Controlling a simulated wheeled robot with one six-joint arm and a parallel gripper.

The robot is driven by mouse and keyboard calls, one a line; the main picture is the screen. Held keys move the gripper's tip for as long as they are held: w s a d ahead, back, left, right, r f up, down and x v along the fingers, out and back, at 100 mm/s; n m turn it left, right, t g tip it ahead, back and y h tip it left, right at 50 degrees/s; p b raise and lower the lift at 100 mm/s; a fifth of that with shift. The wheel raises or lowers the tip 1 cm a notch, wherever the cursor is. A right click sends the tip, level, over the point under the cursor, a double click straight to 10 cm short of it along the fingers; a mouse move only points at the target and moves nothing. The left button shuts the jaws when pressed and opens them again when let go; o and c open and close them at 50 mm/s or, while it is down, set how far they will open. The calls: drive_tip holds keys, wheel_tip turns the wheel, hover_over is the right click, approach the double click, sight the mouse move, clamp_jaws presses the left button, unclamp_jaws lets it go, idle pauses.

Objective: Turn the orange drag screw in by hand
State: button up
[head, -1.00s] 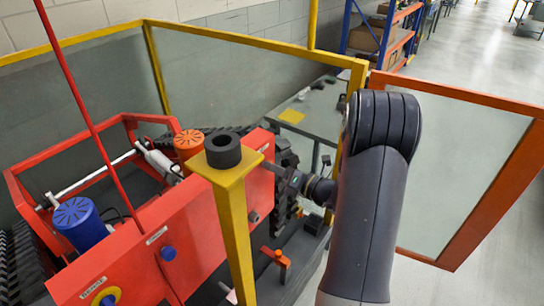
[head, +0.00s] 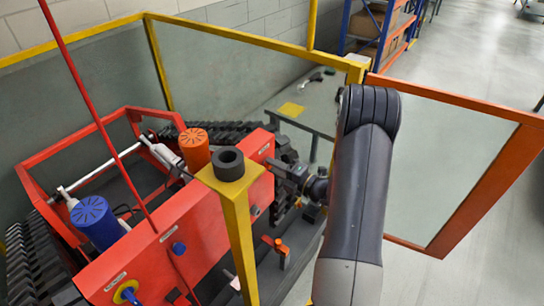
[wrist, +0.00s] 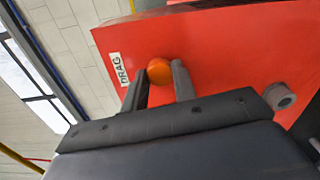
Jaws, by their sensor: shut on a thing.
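The orange drag screw (wrist: 159,70) shows in the wrist view as a round orange knob on a red panel (wrist: 220,55), beside a white label reading DRAG (wrist: 120,69). My gripper (wrist: 162,78) has its two dark fingers on either side of the knob, shut on it. In the head view my gripper (head: 284,172) reaches the end of the red housing (head: 205,220) from the right. The screw is hidden in the head view.
A yellow post (head: 240,240) with a black ring (head: 229,164) stands in front of the housing. A grey round fitting (wrist: 280,96) sticks out right of the knob. Yellow-framed panels (head: 240,80) stand behind, and an orange-framed panel (head: 450,160) on the right. Open floor lies beyond.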

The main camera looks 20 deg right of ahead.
drive_tip(key=m+p, duration=0.1)
drive_tip(key=m, duration=0.2)
drive_tip(key=shift+p, duration=0.35)
drive_tip(key=m+p, duration=0.5)
drive_tip(key=m, duration=0.5)
drive_tip(key=shift+f, duration=0.1)
drive_tip(key=o, duration=0.8)
